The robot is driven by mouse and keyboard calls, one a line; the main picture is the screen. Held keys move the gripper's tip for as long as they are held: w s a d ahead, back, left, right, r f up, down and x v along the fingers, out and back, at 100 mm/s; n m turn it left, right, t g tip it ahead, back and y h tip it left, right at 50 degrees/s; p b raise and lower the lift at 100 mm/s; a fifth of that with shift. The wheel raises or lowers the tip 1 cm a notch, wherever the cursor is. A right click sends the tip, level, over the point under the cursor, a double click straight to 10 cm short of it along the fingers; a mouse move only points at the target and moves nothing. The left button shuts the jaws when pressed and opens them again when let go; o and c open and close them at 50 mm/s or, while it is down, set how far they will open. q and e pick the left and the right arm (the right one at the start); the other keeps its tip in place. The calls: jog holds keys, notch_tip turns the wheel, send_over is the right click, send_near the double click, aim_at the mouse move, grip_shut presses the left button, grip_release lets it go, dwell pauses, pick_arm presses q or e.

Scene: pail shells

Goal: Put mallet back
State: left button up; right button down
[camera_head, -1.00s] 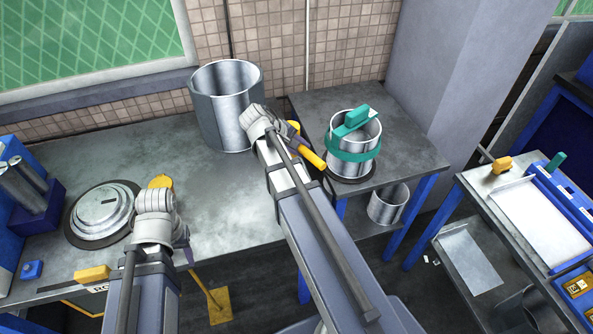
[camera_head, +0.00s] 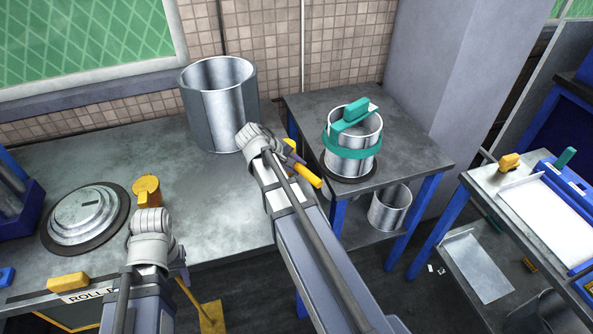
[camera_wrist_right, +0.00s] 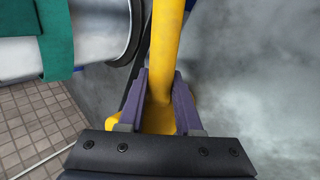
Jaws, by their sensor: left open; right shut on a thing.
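The mallet has a yellow handle (camera_head: 307,174), which shows beside my right wrist in the head view. My right gripper (camera_head: 292,158) is shut on it, above the gap between the long table and the small stand. In the right wrist view the yellow handle (camera_wrist_right: 168,45) runs up from between the purple fingers (camera_wrist_right: 160,92), with a wider yellow part at their base. The rest of the mallet is hidden. My left gripper (camera_head: 182,272) is open near the long table's front edge, its fingers mostly hidden behind the wrist. I cannot tell where the mallet's place is.
A metal pail shell (camera_head: 353,158) with a teal band and handle stands on the small stand (camera_head: 415,150), close to the mallet.

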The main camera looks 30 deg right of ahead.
jog(key=shift+r, duration=0.1)
jog(key=c, duration=1.1)
grip_release()
jog(key=shift+f, duration=0.2)
jog(key=o, duration=0.5)
jog(key=shift+r, duration=0.1)
jog(key=shift+r, duration=0.2)
jog(key=p+v, duration=0.9)
jog(key=v, duration=0.3)
jog(key=shift+p, duration=0.3)
